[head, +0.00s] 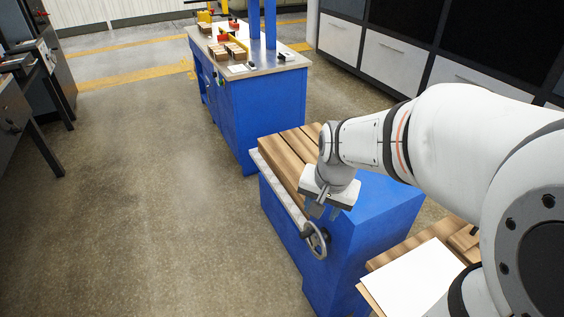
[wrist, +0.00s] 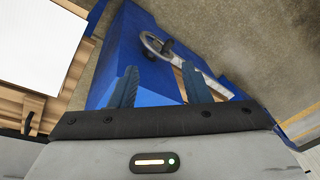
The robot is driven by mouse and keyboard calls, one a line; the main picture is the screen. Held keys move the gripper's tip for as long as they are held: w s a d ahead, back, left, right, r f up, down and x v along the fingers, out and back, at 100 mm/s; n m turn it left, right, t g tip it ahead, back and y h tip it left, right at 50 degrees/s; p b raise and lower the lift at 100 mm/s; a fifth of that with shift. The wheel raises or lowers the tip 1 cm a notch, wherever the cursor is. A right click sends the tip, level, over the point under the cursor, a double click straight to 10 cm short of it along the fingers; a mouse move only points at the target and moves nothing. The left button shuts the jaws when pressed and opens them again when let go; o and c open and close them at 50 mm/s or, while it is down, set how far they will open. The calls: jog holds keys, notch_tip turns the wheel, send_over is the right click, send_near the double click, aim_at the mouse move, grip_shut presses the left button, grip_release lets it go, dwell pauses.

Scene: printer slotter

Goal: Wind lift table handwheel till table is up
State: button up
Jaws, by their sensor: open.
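The lift table (head: 340,250) is a blue cabinet with brown wooden planks (head: 285,165) on its top. Its handwheel (head: 316,241) is a grey ring with a dark knob on the cabinet's near side. My gripper (head: 319,208) is above the handwheel, pointing down, open and apart from it as far as I can see. In the wrist view, the two blue fingers (wrist: 159,72) are spread with nothing between them that I can see held.
A blue workbench (head: 262,115) with a metal top and small boxes stands behind the lift table. A white sheet (head: 415,282) lies on a wooden surface at the lower right. Grey cabinets (head: 392,60) line the back right. The floor (head: 165,190) at left is clear.

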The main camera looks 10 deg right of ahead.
aim_at(305, 234)
jog(key=w+f+m+b, duration=0.2)
jog(key=w+f+m, duration=0.1)
jog(key=f, duration=0.5)
jog(key=w+f+m+b, duration=0.2)
jog(key=w+f, duration=0.3)
jog(key=f, duration=0.4)
jog(key=w+f+m+b, duration=0.3)
jog(key=w+f, duration=0.1)
jog(key=f, duration=0.4)
jog(key=shift+d+f+m+b, duration=0.15)
jog(key=shift+f+m+b, duration=0.1)
jog(key=shift+m+b, duration=0.05)
grip_shut()
